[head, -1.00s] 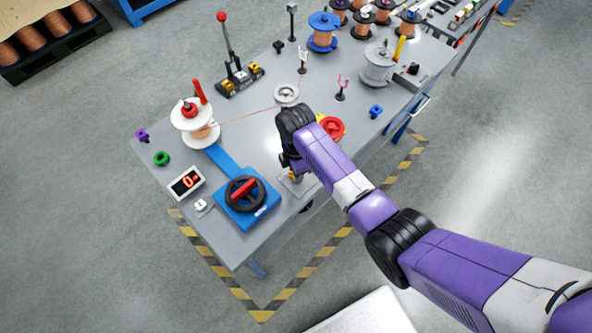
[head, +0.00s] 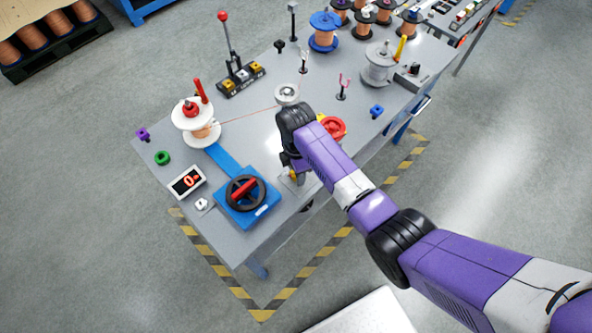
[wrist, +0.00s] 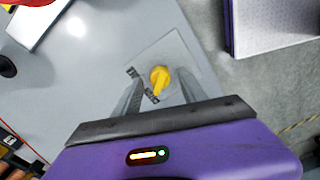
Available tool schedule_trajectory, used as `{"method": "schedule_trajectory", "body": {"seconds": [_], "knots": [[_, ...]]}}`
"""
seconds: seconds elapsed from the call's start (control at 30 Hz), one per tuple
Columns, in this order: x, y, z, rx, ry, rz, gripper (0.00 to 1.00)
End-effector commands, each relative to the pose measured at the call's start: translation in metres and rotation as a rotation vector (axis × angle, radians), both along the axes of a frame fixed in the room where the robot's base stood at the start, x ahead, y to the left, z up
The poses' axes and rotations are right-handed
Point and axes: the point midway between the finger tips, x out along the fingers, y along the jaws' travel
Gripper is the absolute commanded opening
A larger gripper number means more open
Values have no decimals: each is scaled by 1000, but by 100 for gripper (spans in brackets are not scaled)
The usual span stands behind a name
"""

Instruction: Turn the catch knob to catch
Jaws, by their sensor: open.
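The catch knob (wrist: 159,79) is yellow and sits on a light grey square plate (wrist: 185,62) in the wrist view. Its pointer end aims down and to the left in that picture, toward the lower of two small dark labels; I cannot read them clearly. My gripper (wrist: 160,92) is open, with one finger to the left of the knob and one to the right. Gaps show between knob and fingers, so no grip is visible. In the head view my gripper (head: 293,172) is over the table's front edge area, and my arm largely hides the knob.
A blue base with a black handwheel (head: 246,193) stands left of my gripper. A red round part (head: 333,128) is close behind my wrist. A white spool (head: 196,122), a display (head: 187,182) and a lever stand (head: 240,78) occupy the grey table (head: 160,192).

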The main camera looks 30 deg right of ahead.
Motion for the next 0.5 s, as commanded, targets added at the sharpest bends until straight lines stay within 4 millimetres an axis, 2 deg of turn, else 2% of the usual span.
{"method": "schedule_trajectory", "body": {"seconds": [0.3, 0.5], "knots": [[1, 0, 47, 1, -5, 0, 49], [1, 0, 69, 1, -3, 0, 49]]}}
